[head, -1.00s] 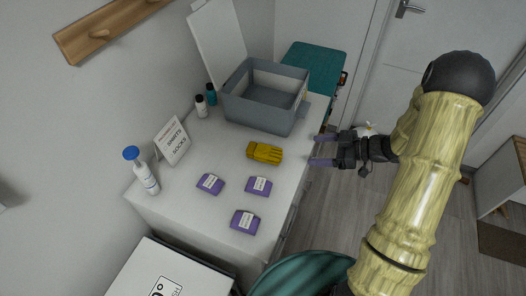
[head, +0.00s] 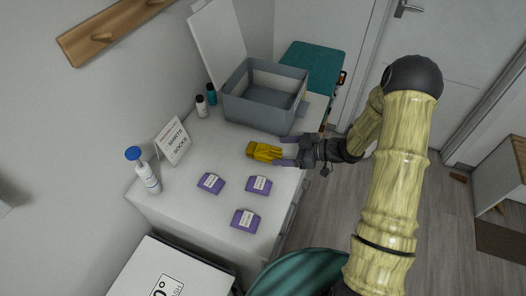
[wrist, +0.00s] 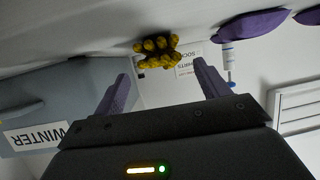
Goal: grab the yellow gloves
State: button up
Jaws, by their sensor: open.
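The yellow gloves (head: 263,151) lie on the white dresser top, in front of the grey bin. In the wrist view the gloves (wrist: 157,50) show finger ends toward me, beyond and between my two purple fingers. My gripper (head: 288,151) is open, with its fingertips at the right end of the gloves in the head view. In the wrist view my gripper (wrist: 162,82) has its fingers wide apart with nothing between them. Whether a fingertip touches the gloves I cannot tell.
A grey open bin (head: 262,108) stands behind the gloves; its WINTER label (wrist: 35,137) shows in the wrist view. Several purple packets (head: 258,186) lie in front. A sign (head: 173,141), a spray bottle (head: 143,171) and two small bottles (head: 201,106) stand along the wall side.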

aim_at(275, 151)
jog(key=shift+a, duration=0.1)
jog(key=p+x, duration=0.1)
jog(key=x, duration=0.4)
dwell(0.4)
jog(key=c, duration=1.1)
notch_tip(275, 151, up, 10)
